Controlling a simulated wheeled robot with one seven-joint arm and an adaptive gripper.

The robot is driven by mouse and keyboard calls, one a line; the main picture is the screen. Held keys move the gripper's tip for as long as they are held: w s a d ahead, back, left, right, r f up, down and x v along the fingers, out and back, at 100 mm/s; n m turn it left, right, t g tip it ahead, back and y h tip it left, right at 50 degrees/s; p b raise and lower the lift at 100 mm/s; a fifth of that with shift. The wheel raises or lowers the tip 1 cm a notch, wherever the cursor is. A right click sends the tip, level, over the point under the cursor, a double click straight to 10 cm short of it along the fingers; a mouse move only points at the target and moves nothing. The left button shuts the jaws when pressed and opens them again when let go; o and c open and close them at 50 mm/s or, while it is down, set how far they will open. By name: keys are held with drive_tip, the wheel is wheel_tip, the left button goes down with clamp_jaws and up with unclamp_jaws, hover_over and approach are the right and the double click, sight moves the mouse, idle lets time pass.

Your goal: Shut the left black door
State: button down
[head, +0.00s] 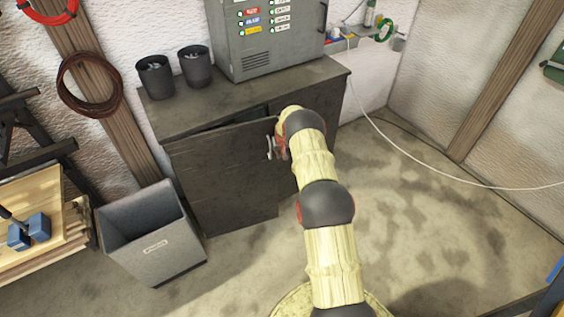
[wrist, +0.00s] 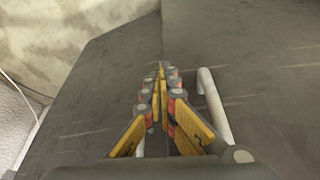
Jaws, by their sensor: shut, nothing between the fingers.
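The left black door (head: 222,175) of the low dark cabinet stands ajar, its free edge out from the cabinet front with a narrow dark gap along its top. Its pale bar handle (head: 269,148) is near that free edge. My gripper (head: 281,144) is beside the handle, mostly hidden by my arm. In the wrist view my gripper (wrist: 160,72) is shut and empty, its fingers pointing along the seam between two dark panels. The handle (wrist: 213,105) is right of the fingers, apart from the fingertips. I cannot tell whether the fingers touch the door.
A grey bin (head: 152,235) stands on the floor just left of the door. Two dark cups (head: 155,77) and a grey metal box (head: 268,40) are on the cabinet top (head: 215,110). A white cable (head: 400,150) crosses the right side.

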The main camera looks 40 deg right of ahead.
drive_tip(key=shift+n, duration=0.5)
drive_tip(key=shift+w+d+b, duration=0.25)
drive_tip(key=shift+w, duration=0.5)
drive_tip(key=shift+w+d+b, duration=0.2)
drive_tip(key=shift+w+d, duration=0.05)
drive_tip(key=shift+w, duration=0.5)
drive_tip(key=shift+w+d+b, duration=0.25)
drive_tip(key=shift+w, duration=0.5)
